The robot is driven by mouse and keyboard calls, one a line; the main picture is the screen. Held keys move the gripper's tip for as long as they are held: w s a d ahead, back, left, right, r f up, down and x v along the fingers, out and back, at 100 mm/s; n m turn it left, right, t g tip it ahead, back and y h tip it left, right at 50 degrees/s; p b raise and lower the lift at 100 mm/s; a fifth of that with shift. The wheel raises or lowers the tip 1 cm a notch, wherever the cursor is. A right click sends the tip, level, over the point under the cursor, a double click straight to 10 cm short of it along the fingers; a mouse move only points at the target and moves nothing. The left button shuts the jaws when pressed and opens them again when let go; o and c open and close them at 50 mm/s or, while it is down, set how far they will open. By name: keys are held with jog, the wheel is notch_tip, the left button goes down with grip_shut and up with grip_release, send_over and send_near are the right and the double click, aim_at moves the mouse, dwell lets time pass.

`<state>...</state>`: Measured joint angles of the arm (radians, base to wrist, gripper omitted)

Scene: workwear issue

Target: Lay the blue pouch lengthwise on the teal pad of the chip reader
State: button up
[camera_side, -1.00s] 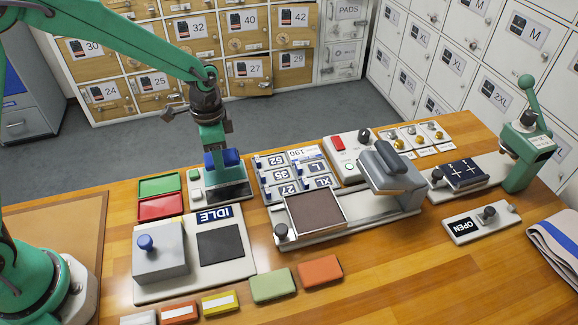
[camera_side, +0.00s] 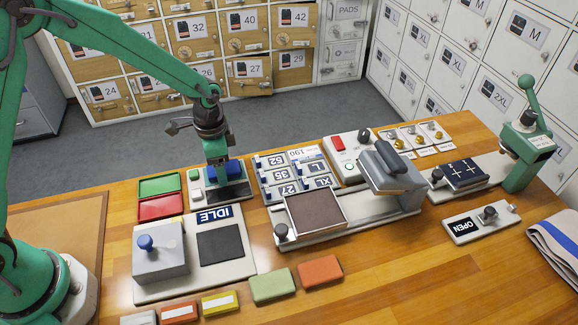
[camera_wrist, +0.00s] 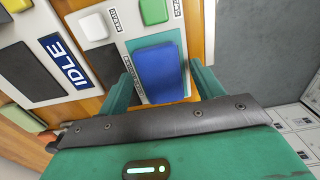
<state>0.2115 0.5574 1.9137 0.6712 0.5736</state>
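The blue pouch (camera_wrist: 157,74) lies flat at the chip reader (camera_side: 197,196), just behind its dark panel; it also shows in the side view (camera_side: 234,169). In the wrist view, my gripper (camera_wrist: 160,58) has one finger on each side of the pouch. A narrow gap shows at the right finger, and the left finger is very close to the pouch's edge. The fingers look open around it. In the side view, my gripper (camera_side: 222,166) is low over the reader and partly covers the pouch.
The reader has a green button (camera_side: 194,175) and a white button. Green and red trays (camera_side: 160,207) stand to its left. The IDLE unit (camera_side: 195,258) is in front, and a brown-padded press (camera_side: 315,212) is to the right.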

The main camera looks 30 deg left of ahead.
jog(key=shift+r, duration=0.15)
notch_tip(320, 180, up, 12)
dwell(0.8)
dwell(0.5)
jog(key=s+a+r+n+t, duration=0.2)
jog(key=s+a+r+n, duration=0.1)
jog(key=s, duration=0.3)
jog(key=s+a+r+n+t, duration=0.1)
jog(key=s+a+r+n, duration=0.2)
jog(key=s, duration=0.4)
jog(key=s+a+r+n+t, duration=0.2)
jog(key=s+a+r+n, duration=0.1)
jog(key=s+r, duration=0.2)
jog(key=shift+s+t, duration=0.3)
jog(key=shift+s, duration=0.95)
jog(key=shift+a+r, duration=0.1)
